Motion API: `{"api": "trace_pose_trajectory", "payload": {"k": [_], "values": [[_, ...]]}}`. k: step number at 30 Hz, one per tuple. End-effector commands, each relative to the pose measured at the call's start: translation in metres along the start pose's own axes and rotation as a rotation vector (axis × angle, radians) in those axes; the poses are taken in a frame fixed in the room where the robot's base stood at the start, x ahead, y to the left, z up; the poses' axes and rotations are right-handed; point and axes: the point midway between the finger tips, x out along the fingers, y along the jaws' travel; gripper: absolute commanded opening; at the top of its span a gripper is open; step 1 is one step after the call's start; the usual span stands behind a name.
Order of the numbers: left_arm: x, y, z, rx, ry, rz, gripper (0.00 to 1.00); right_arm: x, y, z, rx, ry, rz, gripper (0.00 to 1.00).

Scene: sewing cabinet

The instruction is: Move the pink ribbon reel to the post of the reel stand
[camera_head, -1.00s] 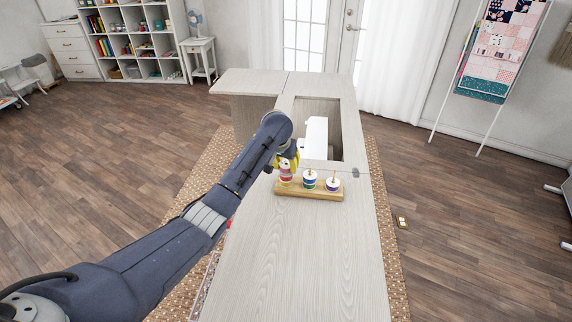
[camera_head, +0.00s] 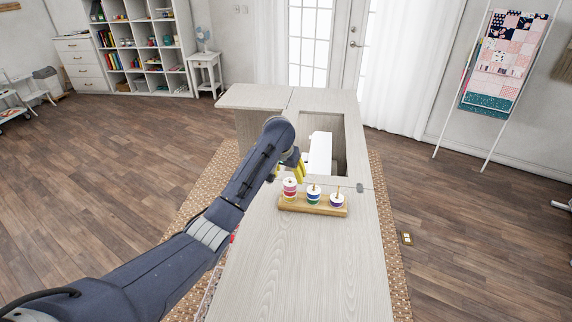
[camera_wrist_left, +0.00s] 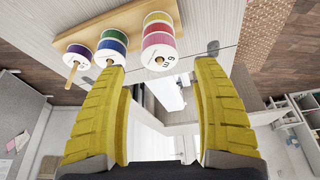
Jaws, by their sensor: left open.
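The pink ribbon reel (camera_wrist_left: 160,47) is the outermost reel of a stack at the left end of the wooden reel stand (camera_head: 312,207) in the head view. In the head view the stack (camera_head: 290,188) looks upright. My left gripper (camera_head: 300,178), with yellow fingers, is open and empty just behind the stack. In the wrist view the pink reel is beyond the spread fingertips. My right gripper is out of view.
Green and blue reels (camera_head: 313,194) sit on the middle post and a purple reel (camera_head: 337,200) on the right post. A white machine (camera_head: 320,150) stands in the cabinet opening behind. The pale cabinet top (camera_head: 300,270) is clear in front of the stand.

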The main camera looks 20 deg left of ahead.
Motion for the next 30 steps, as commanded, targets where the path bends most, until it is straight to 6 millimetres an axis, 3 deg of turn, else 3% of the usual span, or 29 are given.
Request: {"api": "trace_pose_trajectory", "payload": {"k": [6, 12, 21, 30], "values": [[-0.037, 0.001, -0.001, 0.001, 0.003, 0.002, 0.66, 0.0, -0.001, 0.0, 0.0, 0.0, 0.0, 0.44], [-0.06, 0.001, -0.001, 0.001, 0.002, 0.002, 0.66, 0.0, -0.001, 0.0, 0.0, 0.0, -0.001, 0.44], [-0.076, 0.0, 0.0, 0.001, 0.001, 0.001, 0.66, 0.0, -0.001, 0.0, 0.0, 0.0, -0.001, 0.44], [-0.078, 0.0, 0.0, 0.0, 0.001, 0.0, 0.66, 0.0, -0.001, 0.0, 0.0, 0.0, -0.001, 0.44]]}}
